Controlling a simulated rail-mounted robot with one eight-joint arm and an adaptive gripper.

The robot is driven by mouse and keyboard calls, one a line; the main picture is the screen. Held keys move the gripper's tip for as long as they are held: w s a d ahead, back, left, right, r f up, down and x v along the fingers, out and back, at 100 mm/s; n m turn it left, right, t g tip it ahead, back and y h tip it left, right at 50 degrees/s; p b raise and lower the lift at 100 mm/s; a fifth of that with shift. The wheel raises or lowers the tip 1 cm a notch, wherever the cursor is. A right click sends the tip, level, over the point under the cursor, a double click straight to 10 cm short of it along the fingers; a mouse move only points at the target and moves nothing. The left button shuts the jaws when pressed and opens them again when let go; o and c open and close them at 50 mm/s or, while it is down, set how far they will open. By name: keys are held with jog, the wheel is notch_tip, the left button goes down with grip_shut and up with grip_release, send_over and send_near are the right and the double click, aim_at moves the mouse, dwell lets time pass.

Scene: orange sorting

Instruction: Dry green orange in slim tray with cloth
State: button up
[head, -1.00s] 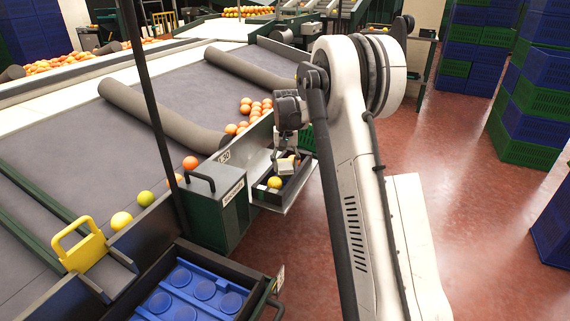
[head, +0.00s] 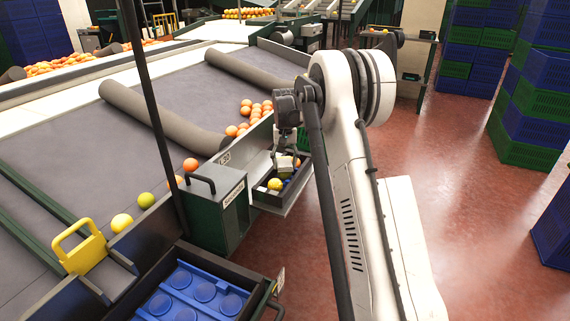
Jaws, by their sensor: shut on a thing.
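The slim tray (head: 268,199) is a narrow dark tray with a pale outer edge, at the side of the sorting table. A yellowish round fruit (head: 274,184) lies in its near end; whether this is the green orange is hard to tell. My gripper (head: 285,156) points down over the tray, shut on a small pale cloth-like piece (head: 284,163). The cloth is just behind the fruit in the picture; whether they touch I cannot tell. Small blue and orange patches show behind them, partly hidden by my gripper and arm.
A green box with a handle (head: 222,205) stands left of the tray. A drawer with a blue insert (head: 190,293) is in front. Red floor is open at right.

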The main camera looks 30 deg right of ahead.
aim_at(285, 167)
dwell(1.6)
jog(key=shift+s, duration=0.1)
jog(key=shift+s+a+b, duration=0.2)
jog(key=shift+s+a, duration=0.15)
jog(key=shift+s, duration=0.35)
jog(key=shift+s+a+b, duration=0.2)
jog(key=shift+s+a, duration=0.1)
jog(key=shift+s, duration=0.4)
jog(key=shift+w+d, duration=0.35)
jog(key=shift+w, duration=0.4)
jog(key=shift+w+d, duration=0.3)
jog(key=shift+w, duration=0.45)
jog(key=shift+s+a, duration=0.35)
jog(key=shift+s, duration=0.4)
jog(key=shift+s+a, duration=0.3)
jog(key=shift+s, duration=0.4)
jog(key=shift+w, duration=0.1)
jog(key=shift+w+d, duration=0.35)
jog(key=shift+w, duration=0.3)
